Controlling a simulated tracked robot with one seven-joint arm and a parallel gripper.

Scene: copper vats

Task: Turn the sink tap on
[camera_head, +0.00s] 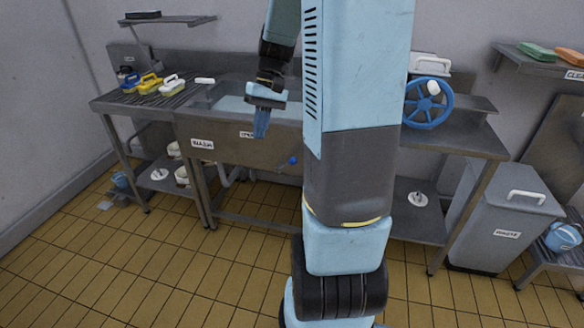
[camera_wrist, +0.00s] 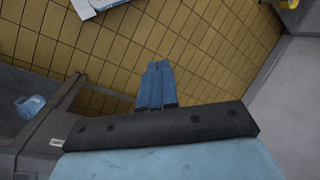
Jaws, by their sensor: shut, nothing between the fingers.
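The grey metal sink (camera_head: 235,150) stands at the back wall, with a pale blue surface in its basin. No tap is clear in the head view; part of the sink is hidden by my arm. A round blue knob (camera_head: 293,160) sits low at the right of the sink front. A white piece (camera_head: 205,81) lies at the sink's back left rim. My gripper (camera_head: 260,134) points down over the sink's front edge, left of and above the knob. Its blue fingers are together and hold nothing. In the wrist view the shut fingers (camera_wrist: 156,72) point over the tiled floor.
A blue wheel (camera_head: 428,102) stands on the right counter. Yellow and white brushes (camera_head: 150,83) lie on the left drainboard. A waste bin (camera_head: 508,215) stands at the right. The tiled floor (camera_head: 130,260) is clear at front left.

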